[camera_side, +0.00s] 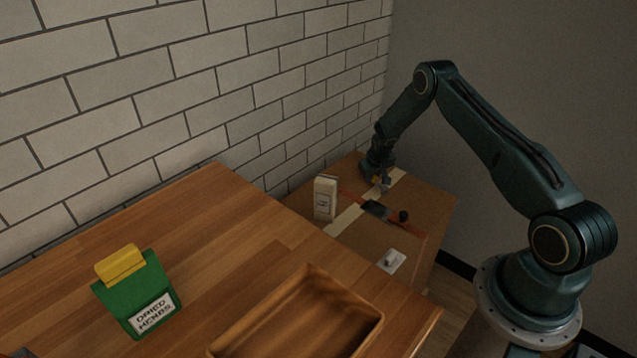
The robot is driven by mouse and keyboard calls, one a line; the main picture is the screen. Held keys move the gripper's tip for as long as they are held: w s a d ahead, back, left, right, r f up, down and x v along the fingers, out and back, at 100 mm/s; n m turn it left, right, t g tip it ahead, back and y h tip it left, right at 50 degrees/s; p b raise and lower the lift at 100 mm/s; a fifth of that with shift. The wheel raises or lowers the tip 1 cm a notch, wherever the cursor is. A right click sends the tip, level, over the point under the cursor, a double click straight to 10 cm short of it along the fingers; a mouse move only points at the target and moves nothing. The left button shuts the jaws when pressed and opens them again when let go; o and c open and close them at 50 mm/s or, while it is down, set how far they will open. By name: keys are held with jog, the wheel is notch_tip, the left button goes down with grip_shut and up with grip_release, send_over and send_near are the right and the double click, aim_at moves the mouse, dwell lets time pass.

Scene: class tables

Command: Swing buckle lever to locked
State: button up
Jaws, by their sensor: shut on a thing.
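A red strap (417,239) runs across a cardboard box (350,243). A dark buckle (375,209) sits on the strap, with a black round knob (403,216) at its right end, which looks like the end of the lever. How far the lever is swung is too small to tell. My gripper (383,186) points down over the box, just behind the buckle and apart from the black knob. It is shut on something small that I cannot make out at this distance.
A white carton (325,199) stands on the box, left of the buckle. A pale plate (391,261) with a small knob lies in front. A wooden table (222,235) bears a green herb packet (136,295) and a wooden tray (334,285). A brick wall stands behind.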

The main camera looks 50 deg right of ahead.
jog(key=shift+w+a+n, duration=0.15)
jog(key=shift+a+n, duration=0.15)
jog(key=shift+n, duration=0.1)
jog(key=o, duration=1)
jog(key=shift+r, duration=0.1)
jog(key=shift+v, duration=6.85)
